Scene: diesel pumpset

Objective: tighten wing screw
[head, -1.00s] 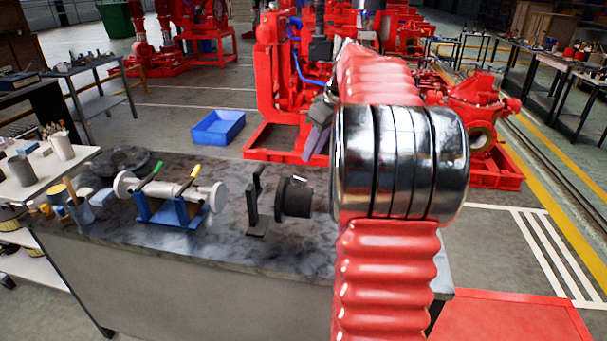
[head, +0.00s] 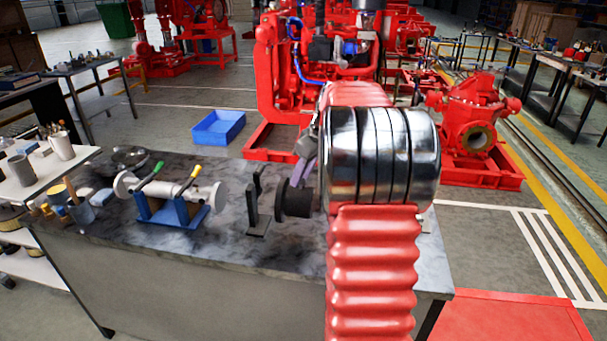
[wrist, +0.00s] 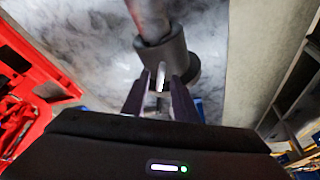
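The black cylindrical fitting (head: 293,200) lies on its side on the grey marble bench. In the wrist view the fitting (wrist: 168,58) is below the fingers. A thin, light wing screw (wrist: 160,77) stands up from its side. My gripper (wrist: 160,98) is open, with one dark finger on each side of the screw; a gap shows between the fingers, and I cannot tell whether either touches it. In the head view my gripper (head: 304,163) is just above the fitting, mostly behind my red arm, and the screw cannot be made out.
A black upright bracket (head: 256,207) stands just left of the fitting. Further left is a white cylinder on a blue stand (head: 170,208) with green and yellow handles. Cups (head: 60,145) stand on a side shelf. Red pump machinery (head: 475,125) is behind the bench.

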